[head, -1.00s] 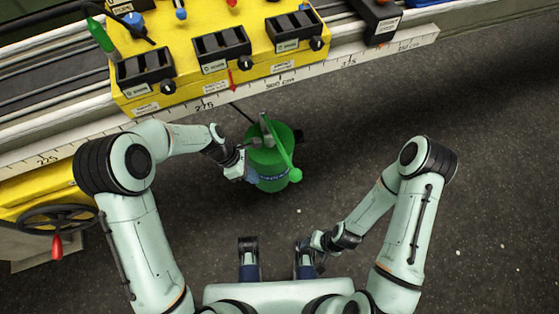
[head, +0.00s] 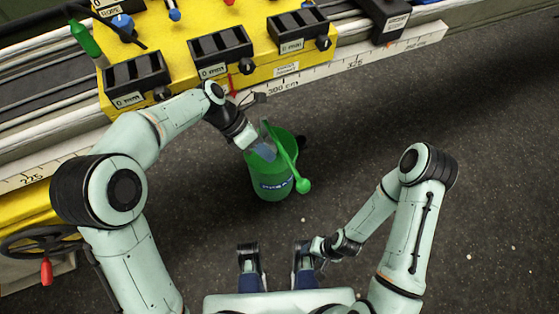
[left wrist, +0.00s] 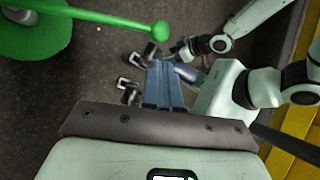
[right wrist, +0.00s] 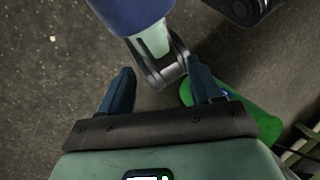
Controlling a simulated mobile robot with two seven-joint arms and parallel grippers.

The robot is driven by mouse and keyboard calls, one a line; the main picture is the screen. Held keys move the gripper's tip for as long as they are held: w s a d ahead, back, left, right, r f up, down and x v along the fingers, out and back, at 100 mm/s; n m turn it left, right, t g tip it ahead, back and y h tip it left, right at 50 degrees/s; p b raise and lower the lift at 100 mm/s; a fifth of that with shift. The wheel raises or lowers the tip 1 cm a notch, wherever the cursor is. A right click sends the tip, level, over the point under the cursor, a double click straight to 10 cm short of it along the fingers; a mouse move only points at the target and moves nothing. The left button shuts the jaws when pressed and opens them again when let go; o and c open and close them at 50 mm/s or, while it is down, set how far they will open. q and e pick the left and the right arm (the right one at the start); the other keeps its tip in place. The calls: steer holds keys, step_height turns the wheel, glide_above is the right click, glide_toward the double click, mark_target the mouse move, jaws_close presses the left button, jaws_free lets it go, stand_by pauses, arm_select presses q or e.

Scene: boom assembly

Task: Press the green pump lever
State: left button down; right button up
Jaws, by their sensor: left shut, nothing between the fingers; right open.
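The green pump (head: 270,186) stands on the dark floor in front of the yellow machine. Its green lever (head: 284,152) slants down to a round knob (head: 304,186) at the right. My left gripper (head: 265,151) is shut and empty at the pump's top, just left of the lever; I cannot tell whether it touches. In the left wrist view the shut blue fingers (left wrist: 163,84) point away from the lever (left wrist: 110,18), with its knob (left wrist: 160,31) apart from them. My right gripper (right wrist: 160,88) is open and empty, low near my base; the pump (right wrist: 255,115) shows partly behind its finger.
The yellow machine (head: 190,22) with black counters and a white ruler rail (head: 290,88) runs along the back. A handwheel with a red handle (head: 46,270) is at the left. The floor right of the pump (head: 400,110) is clear.

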mark_target(299, 183)
arm_select(q)
steer(key=b+x, duration=0.3)
steer(key=x, duration=0.8)
steer(key=shift+s+d+f, duration=0.15)
steer(key=shift+s+f, duration=0.05)
steer(key=shift+f, duration=0.05)
steer(key=shift+s+d+f, duration=0.15)
steer(key=shift+d+f, duration=0.3)
steer(key=shift+f, duration=0.05)
arm_select(e)
steer(key=w+d+f+t, duration=0.1)
steer(key=w+d+f, duration=0.1)
steer(key=w+f, duration=0.2)
steer(key=shift+w+f+t+h, duration=0.2)
steer(key=shift+w+t+h, duration=0.1)
steer(key=shift+w+t, duration=0.15)
